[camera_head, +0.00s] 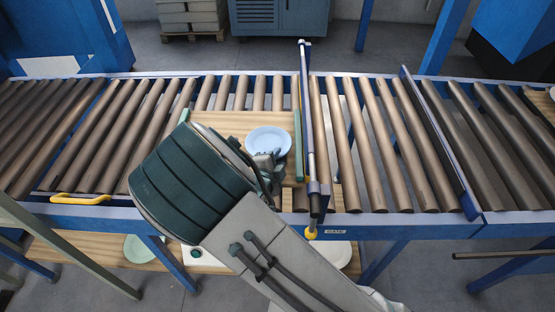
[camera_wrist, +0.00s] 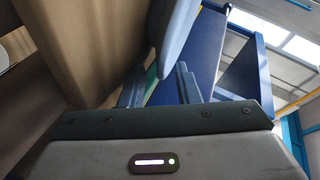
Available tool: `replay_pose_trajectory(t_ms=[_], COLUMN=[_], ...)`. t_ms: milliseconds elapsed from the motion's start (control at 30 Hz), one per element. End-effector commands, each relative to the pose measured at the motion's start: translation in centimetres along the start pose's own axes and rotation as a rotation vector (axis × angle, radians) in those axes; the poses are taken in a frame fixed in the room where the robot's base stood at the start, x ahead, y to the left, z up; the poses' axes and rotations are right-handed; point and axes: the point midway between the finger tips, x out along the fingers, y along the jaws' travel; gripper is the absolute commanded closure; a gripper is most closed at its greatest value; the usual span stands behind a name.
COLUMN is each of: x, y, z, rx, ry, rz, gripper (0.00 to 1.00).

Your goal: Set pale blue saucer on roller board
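The pale blue saucer (camera_head: 268,139) lies flat at the wooden roller board (camera_head: 215,122), near the board's right side in the head view. In the wrist view the saucer (camera_wrist: 178,35) shows nearly edge-on beside the board's brown surface (camera_wrist: 75,40); I cannot tell whether it touches the board. My gripper (camera_head: 267,158) is at the saucer's near rim. In the wrist view its fingers (camera_wrist: 160,85) stand apart, with the rim's near end between them and a gap visible. My arm hides the board's near left part.
A roller conveyor (camera_head: 375,140) runs across the view. On the lower shelf (camera_head: 85,250) are a green plate (camera_head: 138,248) and a white plate (camera_head: 337,255).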

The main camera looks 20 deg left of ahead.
Motion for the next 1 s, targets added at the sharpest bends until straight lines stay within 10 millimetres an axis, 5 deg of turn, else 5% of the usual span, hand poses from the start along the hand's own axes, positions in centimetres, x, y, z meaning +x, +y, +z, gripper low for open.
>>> replay_pose_trajectory(t_ms=[267,700,1000], x=[-1.1,-9.8,-12.1], y=[-0.2,-0.3,-0.2], z=[0.0,-0.1,-0.1], rx=[-0.001,0.0,0.0], ry=[-0.003,-0.003,0.0], rz=[0.0,0.0,0.001], gripper=[0.71,0.71,0.71])
